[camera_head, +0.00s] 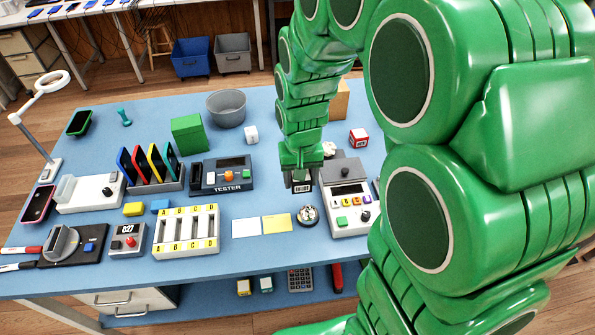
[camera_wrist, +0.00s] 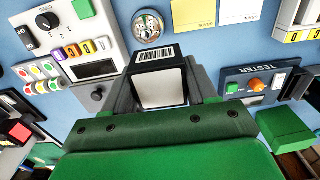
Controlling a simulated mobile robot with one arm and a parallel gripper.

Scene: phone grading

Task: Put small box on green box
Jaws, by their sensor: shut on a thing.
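My gripper (camera_head: 299,183) is shut on a small black box with a white barcode label. In the wrist view my gripper (camera_wrist: 163,92) has a dark finger on each side of the small box (camera_wrist: 160,85), whose near face is white. In the head view the small box (camera_head: 302,188) is partly hidden by the gripper, over the table between the tester and the keypad device. The green box (camera_head: 188,135) stands at the back middle of the table, left of the gripper. It also shows at the right of the wrist view (camera_wrist: 285,132), apart from the held box.
The keypad device (camera_head: 347,195) is right of my gripper.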

